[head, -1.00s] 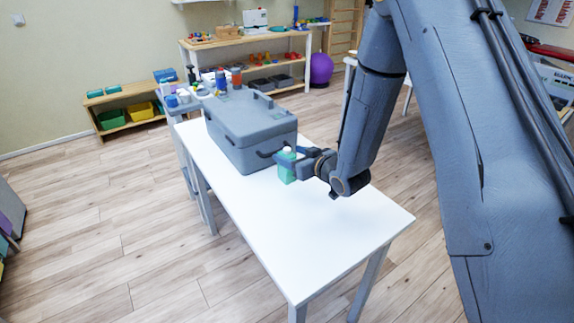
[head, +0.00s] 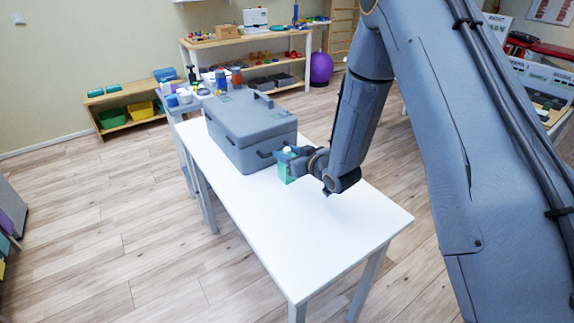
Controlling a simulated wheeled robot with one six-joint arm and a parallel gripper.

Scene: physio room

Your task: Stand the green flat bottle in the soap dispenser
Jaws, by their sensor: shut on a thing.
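The green flat bottle (head: 290,176) has a white cap and is upright at the near right end of the grey case, over the white table. My gripper (head: 287,157) is shut on its upper part and hides some of it. I cannot tell whether the bottle's base touches the table. I cannot make out a soap dispenser for certain in this view.
The large grey case (head: 232,128) with a handle stands on the far part of the white table (head: 290,235). The table's near part is clear. Behind it, a small stand holds several bottles and tubs (head: 185,97). A shelf unit (head: 250,43) stands at the wall.

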